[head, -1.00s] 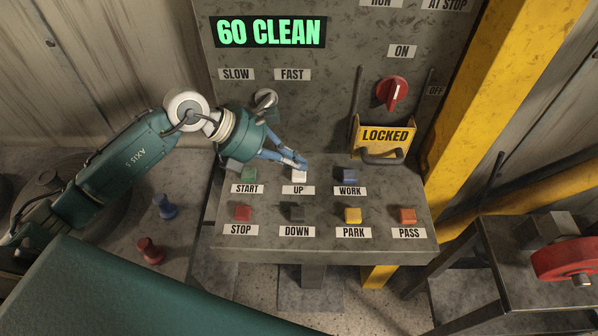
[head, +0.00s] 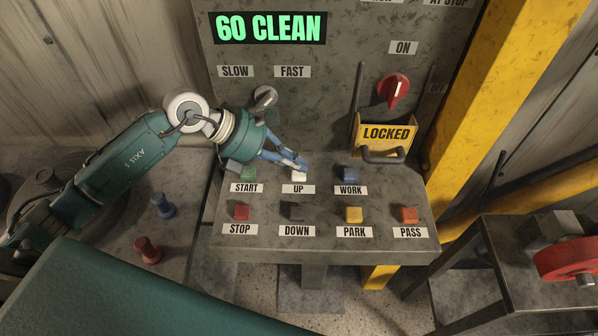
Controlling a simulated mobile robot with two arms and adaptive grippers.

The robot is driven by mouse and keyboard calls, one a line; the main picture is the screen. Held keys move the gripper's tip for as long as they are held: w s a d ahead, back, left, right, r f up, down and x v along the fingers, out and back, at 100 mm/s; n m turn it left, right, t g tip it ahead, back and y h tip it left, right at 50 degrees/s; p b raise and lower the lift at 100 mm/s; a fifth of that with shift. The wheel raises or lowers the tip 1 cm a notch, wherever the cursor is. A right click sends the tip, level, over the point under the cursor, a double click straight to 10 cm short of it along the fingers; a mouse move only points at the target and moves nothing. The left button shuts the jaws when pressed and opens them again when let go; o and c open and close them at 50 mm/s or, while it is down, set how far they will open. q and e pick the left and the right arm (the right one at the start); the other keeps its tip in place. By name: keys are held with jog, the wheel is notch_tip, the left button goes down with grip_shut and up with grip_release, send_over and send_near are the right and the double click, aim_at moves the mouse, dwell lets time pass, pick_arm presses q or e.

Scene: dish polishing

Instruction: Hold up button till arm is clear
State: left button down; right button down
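The UP button (head: 299,175) is a white block in the back row of the grey control panel (head: 330,205), above its "UP" label. My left gripper (head: 299,164) reaches in from the left, with its blue fingertips at the top of the UP button. The fingers look close together, and I cannot tell whether there is a gap between them or how far the button is pressed. The display (head: 269,28) reads "60 CLEAN" in green. My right gripper is not in view.
Near the UP button are the green START button (head: 248,173) and blue WORK button (head: 350,174). The front row holds STOP (head: 241,211), DOWN (head: 296,212), PARK (head: 354,215) and PASS (head: 409,215). A yellow "LOCKED" guard (head: 386,135) stands behind, below a red knob (head: 393,91).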

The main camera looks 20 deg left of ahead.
aim_at(296, 173)
pick_arm(q)
jog(key=shift+f+b, duration=0.55)
dwell(0.5)
jog(key=shift+r, duration=0.15)
dwell(3.9)
jog(key=shift+r+p, duration=0.55)
jog(key=shift+r, duration=0.3)
jog(key=shift+r+p, duration=1.4)
jog(key=shift+r, duration=1.1)
